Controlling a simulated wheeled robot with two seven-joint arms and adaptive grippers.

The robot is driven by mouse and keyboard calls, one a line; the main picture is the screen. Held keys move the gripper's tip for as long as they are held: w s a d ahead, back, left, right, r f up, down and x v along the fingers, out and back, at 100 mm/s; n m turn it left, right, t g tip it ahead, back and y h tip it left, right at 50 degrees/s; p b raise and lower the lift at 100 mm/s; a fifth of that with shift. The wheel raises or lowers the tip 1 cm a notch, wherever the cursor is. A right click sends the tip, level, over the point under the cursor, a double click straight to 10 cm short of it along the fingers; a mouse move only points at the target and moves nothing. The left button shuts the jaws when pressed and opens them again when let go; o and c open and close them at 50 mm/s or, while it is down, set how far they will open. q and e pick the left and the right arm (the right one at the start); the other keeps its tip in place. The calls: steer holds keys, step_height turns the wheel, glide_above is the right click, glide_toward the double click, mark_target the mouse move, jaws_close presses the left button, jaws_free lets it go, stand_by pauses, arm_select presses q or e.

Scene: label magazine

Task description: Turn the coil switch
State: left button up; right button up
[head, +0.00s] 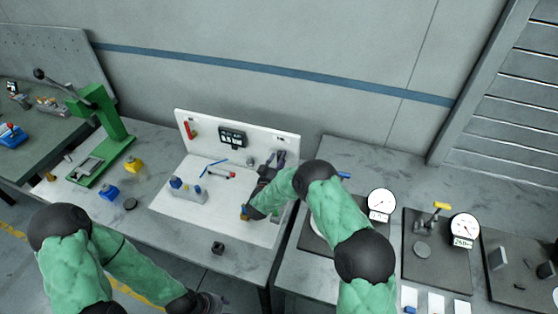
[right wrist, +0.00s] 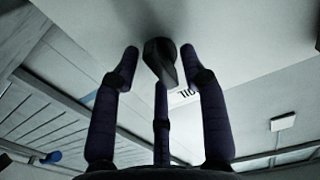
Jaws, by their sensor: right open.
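A dark, pointed knob (right wrist: 158,58), which looks like the coil switch, sits on a pale panel face in the right wrist view. My right gripper (head: 277,157) is at the right part of the upright white panel (head: 208,128) in the head view. Its dark fingers are spread around the knob, with visible gaps to the left and right fingers; whether the middle finger touches it I cannot tell. In the head view the gripper hides the knob. My left gripper (head: 210,302) shows only partly at the bottom edge, and its fingers are unclear.
A green press (head: 103,130) stands left. Dial gauges (head: 381,203) stand right.

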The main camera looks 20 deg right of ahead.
jaws_close()
steer(key=shift+f+m+b, duration=0.15)
steer(key=shift+m+b, duration=2.05)
steer(key=shift+b, duration=0.4)
steer(key=shift+f+m+b, duration=0.1)
steer(key=shift+m+b, duration=2.1)
steer(key=shift+b, duration=0.4)
